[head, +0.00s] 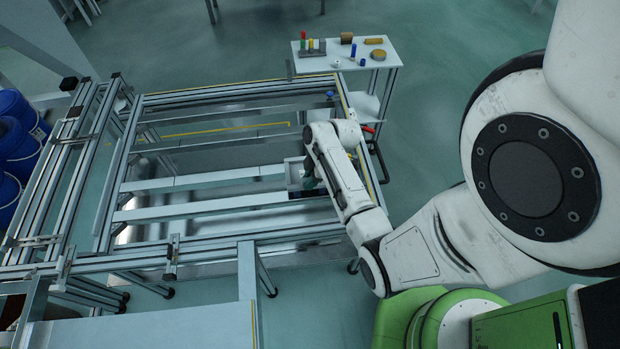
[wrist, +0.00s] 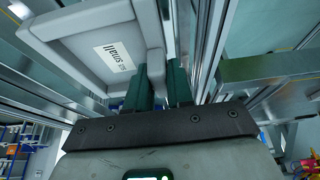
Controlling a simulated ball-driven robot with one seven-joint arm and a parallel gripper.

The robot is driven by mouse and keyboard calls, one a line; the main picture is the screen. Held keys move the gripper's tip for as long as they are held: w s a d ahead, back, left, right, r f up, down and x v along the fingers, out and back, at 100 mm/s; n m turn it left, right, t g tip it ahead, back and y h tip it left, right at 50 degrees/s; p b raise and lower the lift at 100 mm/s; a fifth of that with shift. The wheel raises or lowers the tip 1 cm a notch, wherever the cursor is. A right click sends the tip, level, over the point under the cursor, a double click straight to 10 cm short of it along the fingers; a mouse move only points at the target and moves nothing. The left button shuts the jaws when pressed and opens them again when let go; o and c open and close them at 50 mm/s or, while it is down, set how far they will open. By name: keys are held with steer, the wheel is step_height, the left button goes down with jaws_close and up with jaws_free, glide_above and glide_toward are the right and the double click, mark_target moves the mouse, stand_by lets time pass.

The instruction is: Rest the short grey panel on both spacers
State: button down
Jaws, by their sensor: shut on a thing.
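In the head view my gripper (head: 309,181) is at the right end of the fixture, partly hidden by my arm. A small pale part of the panel (head: 293,169) shows beside it. Two pale bars (head: 200,180) (head: 215,207) run across the frame; I cannot tell whether these are the spacers. Contact between panel and frame is not clear.
The aluminium frame (head: 105,165) surrounds the work area, and a metal beam (wrist: 262,70) is close right of my fingers. A side table (head: 345,60) with small coloured parts stands behind. Blue barrels (head: 20,140) stand at left. A pale bench (head: 150,325) is in front.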

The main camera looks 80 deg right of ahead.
steer(key=shift+f, duration=0.3)
steer(key=c, duration=0.9)
jaws_free()
steer(key=v, duration=1)
steer(key=shift+s+r+b, duration=0.15)
steer(key=shift+r+b, duration=0.2)
steer(key=shift+r, duration=0.05)
steer(key=a+m+g, duration=0.1)
steer(key=a, duration=0.7)
steer(key=a+r+m+g+h, duration=0.1)
steer(key=a+m, duration=0.1)
steer(key=a, duration=0.6)
steer(key=a+r+m+g, duration=0.1)
steer(key=a+m, duration=0.1)
steer(key=a, duration=0.7)
steer(key=shift+s+a+h, duration=0.15)
steer(key=shift+h, duration=0.25)
